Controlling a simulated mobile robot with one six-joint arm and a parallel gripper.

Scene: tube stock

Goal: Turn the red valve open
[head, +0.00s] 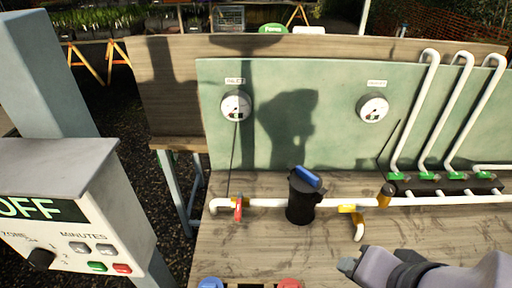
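The red valve (238,208) sits on the white pipe (266,203) near its left end. Its small red handle lies across the pipe's line, not along it. My gripper (347,264) is at the lower right, over the wooden bench, to the right of and nearer than the red valve. It is well apart from the valve and touches no pipe that I can see. Its fingers are small and partly hidden by the wrist, so I cannot tell if they are open or shut.
A black filter with a blue top (306,180) stands between the red valve and a yellow valve (350,208). Two gauges (236,105) are on the green panel (300,75). A control box (75,180) reading OFF is at left. Blue (210,283) and red (289,283) knobs show at the bottom edge.

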